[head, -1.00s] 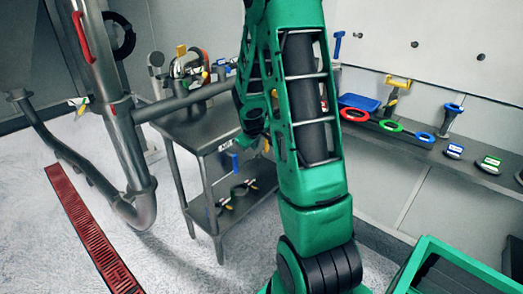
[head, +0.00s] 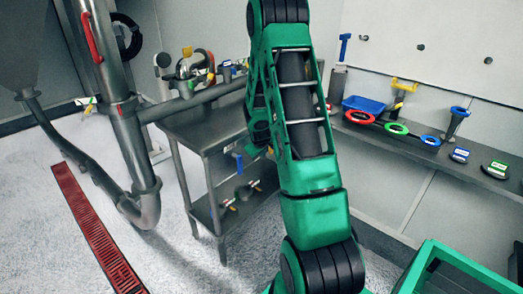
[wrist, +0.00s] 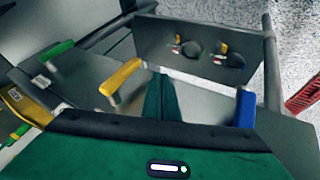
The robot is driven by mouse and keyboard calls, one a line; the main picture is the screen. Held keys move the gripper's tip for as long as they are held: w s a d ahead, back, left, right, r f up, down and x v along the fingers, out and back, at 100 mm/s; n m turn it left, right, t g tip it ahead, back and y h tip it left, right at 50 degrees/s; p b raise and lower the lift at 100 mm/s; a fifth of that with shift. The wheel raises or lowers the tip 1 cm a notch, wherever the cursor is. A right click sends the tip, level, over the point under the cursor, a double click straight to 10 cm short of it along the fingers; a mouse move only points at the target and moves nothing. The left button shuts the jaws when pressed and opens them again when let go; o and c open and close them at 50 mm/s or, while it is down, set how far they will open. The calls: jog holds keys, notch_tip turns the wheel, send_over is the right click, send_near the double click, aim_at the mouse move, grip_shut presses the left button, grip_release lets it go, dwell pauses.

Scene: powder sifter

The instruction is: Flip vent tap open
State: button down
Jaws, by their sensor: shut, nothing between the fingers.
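Several coloured tap levers show in the wrist view: a green lever (wrist: 57,49), a yellow lever (wrist: 122,77) and a blue lever (wrist: 245,108). I cannot tell which one is the vent tap. My gripper (wrist: 160,98) shows as a dark green wedge at the picture's middle, shut and empty, between the yellow and blue levers. I cannot tell whether it touches either. In the head view my green arm hides the gripper and part of the grey metal table (head: 195,128). A gauge and valve assembly (head: 183,68) stands on the table's back.
The table's lower shelf (head: 205,208) holds small valves. A steel pipe (head: 125,150) stands left of the table, by a red floor grate (head: 95,225). At right, a wall shelf (head: 420,150) holds coloured rings and tools. A green-framed crate (head: 450,262) is at lower right.

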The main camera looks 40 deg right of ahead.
jog(key=shift+w+d+f, duration=0.15)
jog(key=shift+d, duration=0.6)
jog(key=shift+w+d+f, duration=0.1)
jog(key=shift+d+f, duration=0.05)
jog(key=shift+d, duration=0.6)
jog(key=shift+w+d+f, duration=0.15)
jog(key=shift+d, duration=0.6)
